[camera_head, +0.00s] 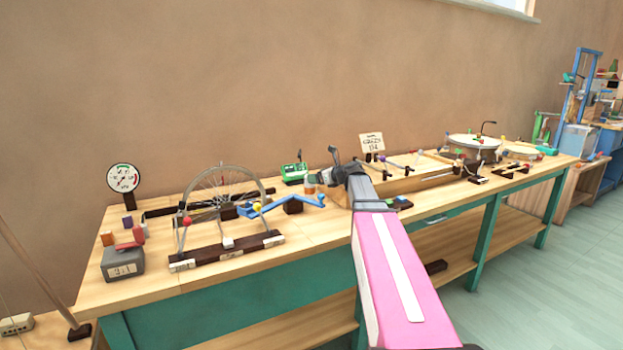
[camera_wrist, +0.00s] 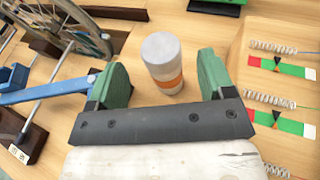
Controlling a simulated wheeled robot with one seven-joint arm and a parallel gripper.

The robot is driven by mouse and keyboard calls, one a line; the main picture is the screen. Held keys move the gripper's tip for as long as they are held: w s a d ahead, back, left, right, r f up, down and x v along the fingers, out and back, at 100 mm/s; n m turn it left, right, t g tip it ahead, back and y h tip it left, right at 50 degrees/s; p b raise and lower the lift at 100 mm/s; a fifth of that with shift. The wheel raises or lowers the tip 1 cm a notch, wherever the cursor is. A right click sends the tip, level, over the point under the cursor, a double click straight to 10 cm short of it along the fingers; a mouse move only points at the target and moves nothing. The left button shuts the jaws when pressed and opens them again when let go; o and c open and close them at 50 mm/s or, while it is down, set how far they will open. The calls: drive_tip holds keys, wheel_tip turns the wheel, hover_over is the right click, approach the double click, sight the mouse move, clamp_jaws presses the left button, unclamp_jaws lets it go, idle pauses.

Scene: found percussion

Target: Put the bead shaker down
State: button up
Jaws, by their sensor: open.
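The bead shaker (camera_wrist: 161,62), a small cylinder with a pale grey top and an orange band, stands upright on the wooden bench between my gripper's fingers in the wrist view. It also shows in the head view (camera_head: 310,185), just left of my gripper (camera_head: 337,178). In the wrist view my gripper (camera_wrist: 163,80) is open, with a green pad on each side of the shaker. Gaps show between the shaker and both pads. The shaker's base rests on the bench top as far as I can see.
A spoked wheel on a stand (camera_head: 222,190) and a blue crank arm (camera_head: 285,203) are to the left. Springs with red-and-green scales (camera_wrist: 282,66) lie to the right. A green device (camera_head: 294,172) stands behind. Bare bench surrounds the shaker.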

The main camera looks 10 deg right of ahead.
drive_tip(key=v, duration=0.7)
drive_tip(key=shift+s+d, duration=0.1)
